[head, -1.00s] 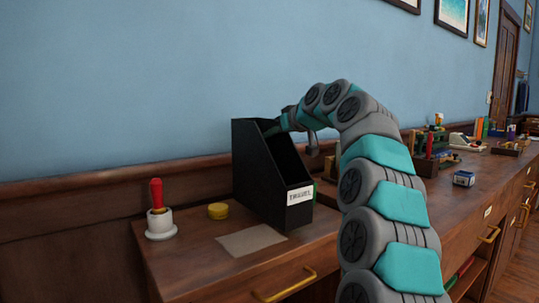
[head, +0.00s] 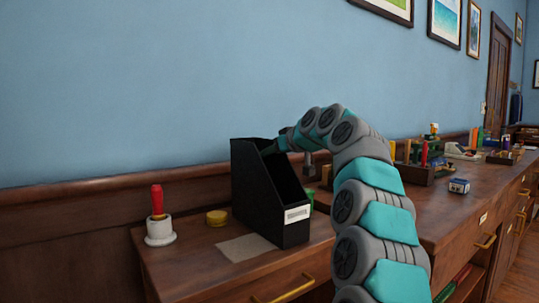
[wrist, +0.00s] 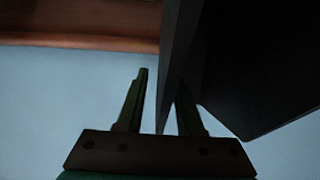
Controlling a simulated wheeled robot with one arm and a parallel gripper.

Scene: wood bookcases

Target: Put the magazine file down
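The black magazine file (head: 262,205) stands upright on the wooden cabinet top (head: 190,262), with its white label facing the front right. Its base is at the right edge of a flat tan mat (head: 243,248) and seems to rest on the surface. My gripper (head: 275,147) is at the file's tall back part, near the top. In the wrist view, the fingers of my gripper (wrist: 160,92) are apart on either side of the file's wall (wrist: 182,60). A gap shows between the left finger and the wall. Contact at the right finger is unclear.
A white cup with a red-handled item (head: 159,230) and a yellow round tin (head: 217,217) stand to the left. The blue wall is close behind the file.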

